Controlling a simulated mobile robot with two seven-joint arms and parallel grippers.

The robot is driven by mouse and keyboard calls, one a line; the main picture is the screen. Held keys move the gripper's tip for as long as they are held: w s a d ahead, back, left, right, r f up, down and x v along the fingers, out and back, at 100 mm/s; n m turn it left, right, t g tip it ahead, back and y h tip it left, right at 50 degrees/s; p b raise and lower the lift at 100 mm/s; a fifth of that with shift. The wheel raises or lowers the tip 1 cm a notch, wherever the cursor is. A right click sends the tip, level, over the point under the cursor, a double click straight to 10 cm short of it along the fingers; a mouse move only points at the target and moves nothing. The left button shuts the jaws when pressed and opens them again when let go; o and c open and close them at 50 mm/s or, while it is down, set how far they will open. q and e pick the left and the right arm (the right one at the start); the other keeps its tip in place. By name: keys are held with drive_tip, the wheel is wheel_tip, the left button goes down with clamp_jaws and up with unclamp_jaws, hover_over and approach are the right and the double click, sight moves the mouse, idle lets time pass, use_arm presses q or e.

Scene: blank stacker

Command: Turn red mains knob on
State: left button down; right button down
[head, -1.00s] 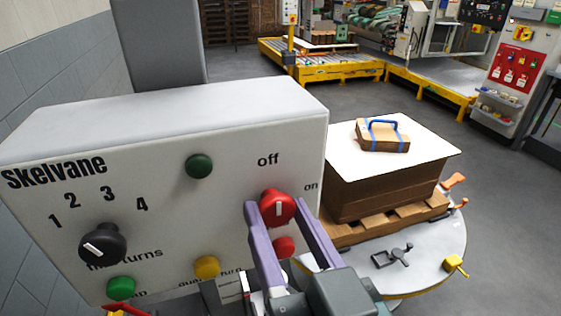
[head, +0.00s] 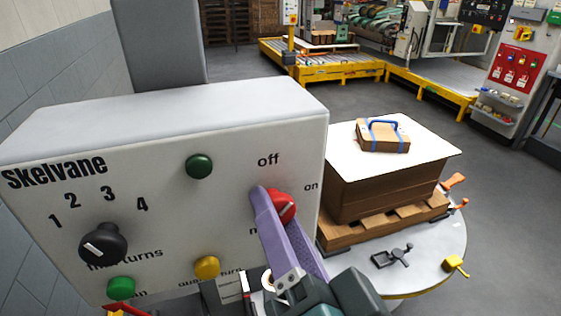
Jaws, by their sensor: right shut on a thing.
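The red mains knob (head: 284,207) is on the right part of the grey Skelvane panel (head: 232,130), below the "off" label and left of the "on" label. Its white mark now slants, its upper end leaning right toward "on". My right gripper (head: 268,196) is shut on the knob, with its purple fingers turned so that one largely hides the other. My left gripper is not in view.
The panel also carries a black numbered knob (head: 103,244), a dark green button (head: 199,166), a yellow button (head: 207,267) and a green button (head: 121,288). To the right, a box stack (head: 385,190) stands on a pallet on a round turntable (head: 430,255).

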drive_tip(key=m+b, duration=0.1)
drive_tip(key=m, duration=0.8)
drive_tip(key=shift+m+b, duration=0.3)
idle(0.5)
drive_tip(key=shift+c, duration=1.7)
unclamp_jaws()
